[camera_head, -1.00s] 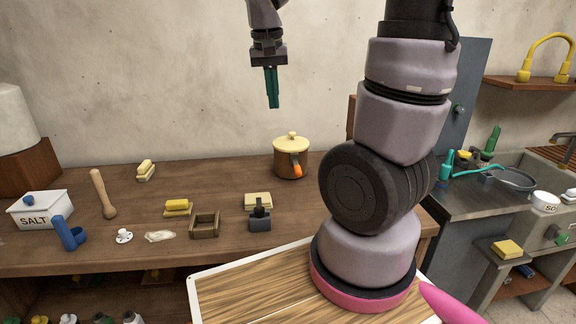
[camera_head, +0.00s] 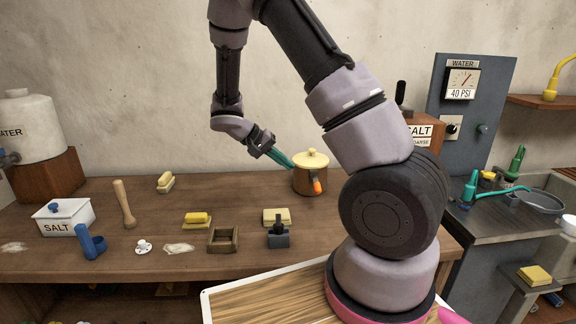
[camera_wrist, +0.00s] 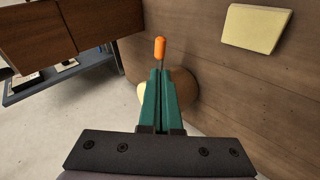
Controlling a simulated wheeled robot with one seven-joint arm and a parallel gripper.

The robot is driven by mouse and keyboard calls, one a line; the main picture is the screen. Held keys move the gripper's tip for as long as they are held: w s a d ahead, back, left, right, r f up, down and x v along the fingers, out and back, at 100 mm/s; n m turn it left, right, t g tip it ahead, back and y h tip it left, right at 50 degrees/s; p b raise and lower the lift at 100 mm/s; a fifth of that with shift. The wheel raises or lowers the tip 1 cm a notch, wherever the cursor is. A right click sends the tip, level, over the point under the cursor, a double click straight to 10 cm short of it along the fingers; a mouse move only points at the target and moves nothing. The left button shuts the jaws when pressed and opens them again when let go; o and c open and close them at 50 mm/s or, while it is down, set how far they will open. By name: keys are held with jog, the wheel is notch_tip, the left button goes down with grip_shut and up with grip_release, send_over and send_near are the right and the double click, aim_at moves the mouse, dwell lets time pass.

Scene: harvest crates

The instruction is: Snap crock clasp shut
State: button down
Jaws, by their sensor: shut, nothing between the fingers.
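The crock (camera_head: 305,183) is a brown pot with a cream lid (camera_head: 311,159) and knob. It stands upright near the table's back right. Its clasp shows as an orange tip (camera_head: 317,187) on the front side. My gripper (camera_head: 291,165) has green fingers that are shut and empty. It reaches down from the upper left to the crock's left side, near lid height. In the wrist view the fingers (camera_wrist: 161,73) point toward the orange tip (camera_wrist: 159,46) and hide much of the crock (camera_wrist: 184,86). I cannot tell whether they touch the crock.
On the wooden table (camera_head: 150,258) stand a salt box (camera_head: 63,217), a wooden pestle (camera_head: 125,206), butter (camera_head: 197,219), a small wooden frame (camera_head: 223,240) and a dark press-like tool (camera_head: 278,236). My arm rises in front of the table's right end.

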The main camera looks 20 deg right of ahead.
aim_at(315, 186)
jog(key=x, duration=1.1)
